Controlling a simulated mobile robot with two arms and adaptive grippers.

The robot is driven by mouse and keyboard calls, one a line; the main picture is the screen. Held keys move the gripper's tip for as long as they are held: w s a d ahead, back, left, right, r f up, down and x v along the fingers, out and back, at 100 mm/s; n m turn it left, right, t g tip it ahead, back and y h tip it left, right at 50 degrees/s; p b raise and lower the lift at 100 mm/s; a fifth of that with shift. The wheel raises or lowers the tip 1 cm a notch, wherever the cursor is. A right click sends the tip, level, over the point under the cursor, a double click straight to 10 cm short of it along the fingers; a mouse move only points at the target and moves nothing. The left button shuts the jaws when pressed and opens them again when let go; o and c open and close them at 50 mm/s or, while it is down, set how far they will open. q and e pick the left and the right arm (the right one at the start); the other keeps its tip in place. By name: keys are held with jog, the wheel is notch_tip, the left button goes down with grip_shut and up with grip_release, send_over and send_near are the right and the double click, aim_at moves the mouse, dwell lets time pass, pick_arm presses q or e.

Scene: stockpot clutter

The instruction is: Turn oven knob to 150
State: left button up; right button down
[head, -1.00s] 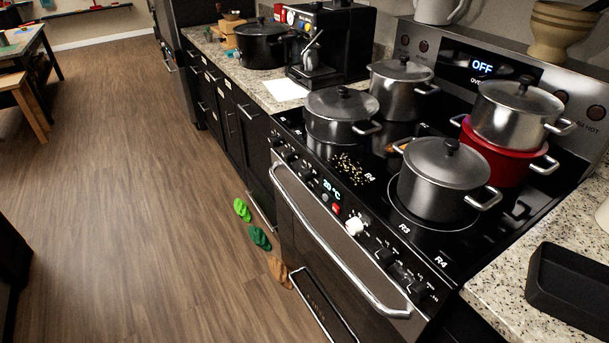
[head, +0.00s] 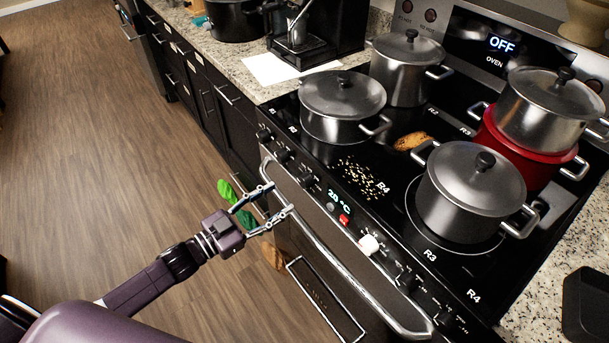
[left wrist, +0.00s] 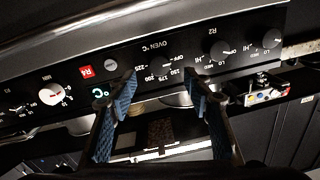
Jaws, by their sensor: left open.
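The oven's front panel (head: 396,262) carries a row of black knobs, a lit display reading about 20 °C (head: 337,197) and a white knob (head: 369,244). The oven knob (head: 304,171) is black, just left of the display. In the left wrist view, the panel appears upside down, and the oven dial with marks 150, 175, 200 and 225 (left wrist: 160,74) lies between my fingertips; the black knob is hard to make out there. My left gripper (head: 281,196) is open and empty, its fingertips near the oven door handle, in front of the panel. My right gripper is not in view.
The long oven door handle (head: 335,262) runs below the knobs. Steel pots (head: 342,95) and a stacked red pot (head: 530,155) stand on the hob. Floor at left is clear.

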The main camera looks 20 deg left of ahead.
aim_at(302, 184)
pick_arm(q)
jog(key=shift+p+x, duration=0.45)
jog(key=shift+x, duration=3.2)
jog(key=shift+s+d, duration=0.1)
jog(key=shift+d, duration=0.05)
jog(key=c, duration=1.1)
